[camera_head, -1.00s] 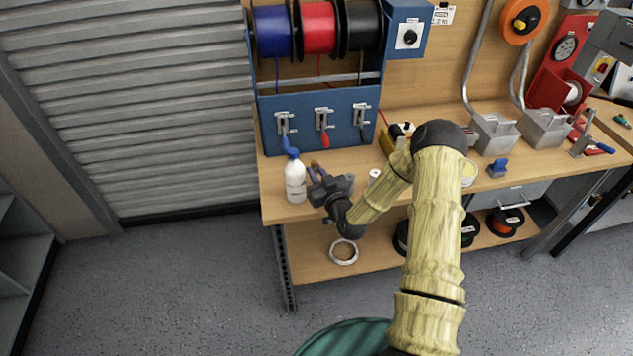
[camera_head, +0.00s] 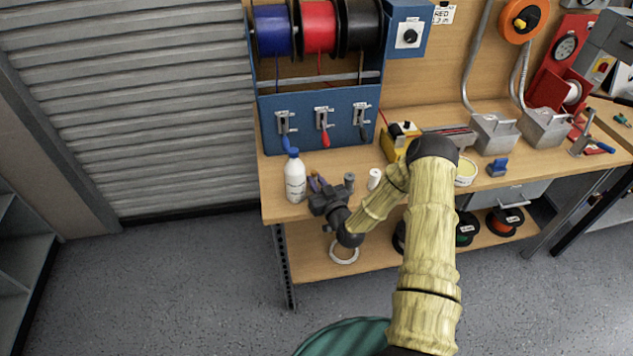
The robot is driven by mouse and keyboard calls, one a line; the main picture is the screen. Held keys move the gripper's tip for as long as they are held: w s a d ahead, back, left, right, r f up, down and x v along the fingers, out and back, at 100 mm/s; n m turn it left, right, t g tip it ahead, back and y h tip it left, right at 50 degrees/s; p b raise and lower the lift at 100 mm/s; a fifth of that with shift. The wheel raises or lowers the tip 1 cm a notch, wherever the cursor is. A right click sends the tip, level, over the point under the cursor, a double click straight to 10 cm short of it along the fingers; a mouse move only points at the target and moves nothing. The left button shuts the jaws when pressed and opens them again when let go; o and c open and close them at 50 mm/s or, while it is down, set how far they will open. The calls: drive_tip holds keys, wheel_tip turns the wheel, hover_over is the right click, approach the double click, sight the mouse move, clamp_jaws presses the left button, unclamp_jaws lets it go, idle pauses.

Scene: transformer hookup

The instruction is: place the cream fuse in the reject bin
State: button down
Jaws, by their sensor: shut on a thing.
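My gripper (camera_head: 316,184) is low over the left front of the bench, just right of the white bottle. Its fingers point away from the camera. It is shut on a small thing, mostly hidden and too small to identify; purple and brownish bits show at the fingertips. A small white cylinder (camera_head: 374,179) stands on the bench to the right of the gripper, apart from it. I cannot tell whether the held thing is the cream fuse. No bin is clearly marked as the reject bin; a round pale-yellow tub (camera_head: 466,173) sits right of my arm's elbow.
The white bottle (camera_head: 294,178) with a blue cap stands close to the gripper. Behind is a blue spool rack (camera_head: 318,125) with levers. A tape ring (camera_head: 344,252) lies on the lower shelf.

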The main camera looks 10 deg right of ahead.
drive_tip(key=c, duration=1.6)
unclamp_jaws()
drive_tip(key=shift+c, duration=0.2)
drive_tip(key=shift+r, duration=0.1)
drive_tip(key=b+v, duration=0.2)
drive_tip(key=v, duration=1)
drive_tip(key=shift+w, duration=0.1)
